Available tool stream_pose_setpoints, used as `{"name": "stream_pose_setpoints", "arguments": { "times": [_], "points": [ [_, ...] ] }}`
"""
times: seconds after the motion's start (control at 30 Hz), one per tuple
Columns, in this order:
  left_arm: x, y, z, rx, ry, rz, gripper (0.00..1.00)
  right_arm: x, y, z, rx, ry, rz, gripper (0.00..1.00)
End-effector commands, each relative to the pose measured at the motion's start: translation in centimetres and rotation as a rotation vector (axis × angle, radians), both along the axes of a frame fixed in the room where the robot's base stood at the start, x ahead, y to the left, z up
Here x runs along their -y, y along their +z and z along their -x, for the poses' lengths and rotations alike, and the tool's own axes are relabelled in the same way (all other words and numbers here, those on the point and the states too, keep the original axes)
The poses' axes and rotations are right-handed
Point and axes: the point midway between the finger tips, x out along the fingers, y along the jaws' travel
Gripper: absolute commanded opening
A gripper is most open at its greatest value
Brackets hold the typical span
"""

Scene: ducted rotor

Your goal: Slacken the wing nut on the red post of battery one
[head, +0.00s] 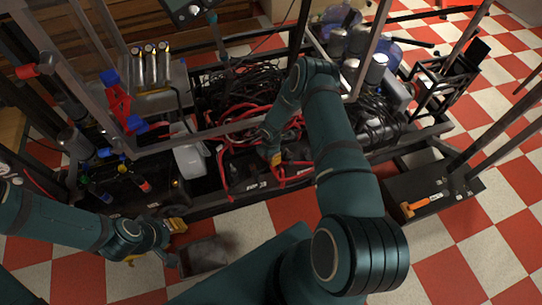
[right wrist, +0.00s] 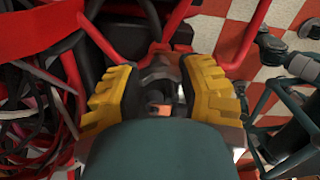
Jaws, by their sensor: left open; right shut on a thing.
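My right gripper (head: 274,156) reaches down among red cables over a black battery (head: 262,187) in the middle of the rack. In the right wrist view its yellow-padded fingers (right wrist: 160,98) are closed around a small dark metal piece (right wrist: 158,72), which looks like the wing nut. A small orange-copper spot shows just below it, and the post itself is mostly hidden by the fingers. My left gripper (head: 155,240) is open and empty, low on the left in front of the rack. The battery's number cannot be read surely.
Red cables (head: 222,165) loop around the battery, and tangled black cables (head: 245,85) lie behind it. Metal rack posts (head: 300,28) stand around the work area. An orange-handled tool (head: 422,203) lies on a black box at right. The checkered floor in front is mostly clear.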

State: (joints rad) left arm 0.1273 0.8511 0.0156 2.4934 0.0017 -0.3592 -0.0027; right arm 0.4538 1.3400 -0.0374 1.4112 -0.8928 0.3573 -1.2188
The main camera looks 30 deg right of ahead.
Motion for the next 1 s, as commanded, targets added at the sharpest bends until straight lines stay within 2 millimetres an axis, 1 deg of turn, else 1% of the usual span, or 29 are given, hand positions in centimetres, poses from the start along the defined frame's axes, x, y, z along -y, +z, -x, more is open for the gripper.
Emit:
{"name": "stream_pose_setpoints", "arguments": {
  "times": [0.07,0.1,0.17,0.2,0.5,0.63,0.77,1.0],
  "points": [
    [0.0,0.0,0.0,0.0,0.0,0.0,0.37,-0.1,-0.3,0.3,-0.005,0.0,-0.002,0.05],
    [0.0,0.0,0.0,0.0,0.0,0.0,0.37,-0.1,-0.3,0.3,-0.005,0.0,-0.002,0.5],
    [0.0,0.0,0.0,0.0,0.0,0.0,0.37,-0.1,-0.3,0.3,-0.005,0.0,-0.002,0.71],
    [0.0,0.0,0.0,0.0,0.0,0.0,0.37,-0.1,-0.2,0.2,-0.004,0.0,-0.002,0.76],
    [0.0,0.0,0.0,0.0,0.0,0.0,0.37,0.0,0.0,0.1,-0.001,-0.001,-0.001,0.76],
    [0.0,0.0,0.0,0.0,0.0,0.0,0.37,0.0,1.0,0.0,-0.001,0.0,0.0,0.76],
    [0.0,0.0,0.0,0.0,0.0,0.0,0.37,0.0,3.1,0.0,0.001,0.0,0.001,0.76],
    [0.0,0.0,0.0,0.0,0.0,0.0,0.37,0.0,8.0,0.0,0.0,-0.001,0.0,0.76]
  ]
}}
